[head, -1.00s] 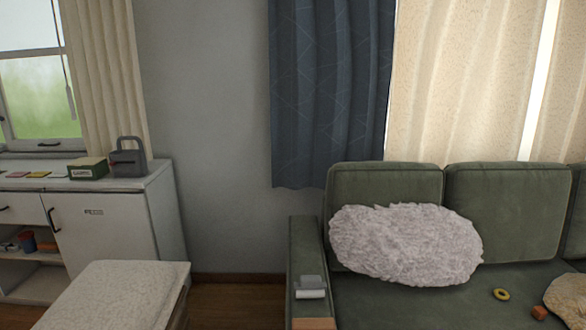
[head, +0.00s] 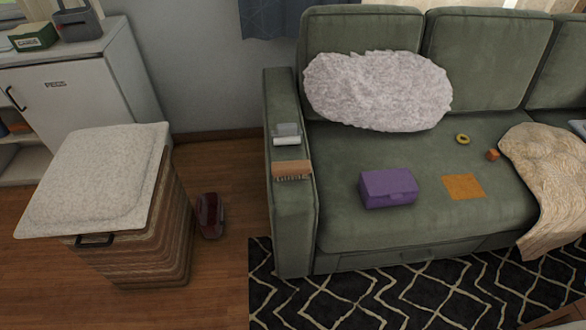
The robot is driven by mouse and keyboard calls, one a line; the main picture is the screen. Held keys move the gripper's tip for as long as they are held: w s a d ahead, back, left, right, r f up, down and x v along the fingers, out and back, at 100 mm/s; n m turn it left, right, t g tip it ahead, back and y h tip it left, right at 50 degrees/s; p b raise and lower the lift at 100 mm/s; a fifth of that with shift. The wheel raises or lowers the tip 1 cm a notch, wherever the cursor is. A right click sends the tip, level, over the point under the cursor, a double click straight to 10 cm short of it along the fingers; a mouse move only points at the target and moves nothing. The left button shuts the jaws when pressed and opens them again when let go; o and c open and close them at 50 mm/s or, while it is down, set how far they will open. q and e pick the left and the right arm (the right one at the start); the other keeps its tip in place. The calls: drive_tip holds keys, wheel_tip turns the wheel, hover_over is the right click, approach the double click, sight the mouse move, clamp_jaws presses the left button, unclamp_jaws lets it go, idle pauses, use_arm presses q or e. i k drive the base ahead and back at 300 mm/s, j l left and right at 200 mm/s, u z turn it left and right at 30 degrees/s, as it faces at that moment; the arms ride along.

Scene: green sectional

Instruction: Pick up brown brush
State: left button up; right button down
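The brown brush (head: 292,169) lies on the left armrest of the green sofa (head: 283,222). It has a flat tan-brown back and dark bristles along its near edge. A grey and white roller-like item (head: 286,138) lies just behind it on the same armrest, apart from it. Neither of my grippers can be seen in the head view.
A purple box (head: 388,187), an orange cloth (head: 463,187), a yellow ring (head: 462,139) and a fluffy cushion (head: 380,92) are on the seat. A lidded hamper (head: 130,240) and a dark red object (head: 210,215) stand left of the sofa. A patterned rug (head: 400,295) lies in front.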

sight(288, 167)
drive_tip(key=z, duration=1.05)
drive_tip(key=i+l+u, duration=0.1)
drive_tip(key=i+u, duration=0.3)
drive_tip(key=i+l+u, duration=0.55)
drive_tip(key=i+u, duration=0.2)
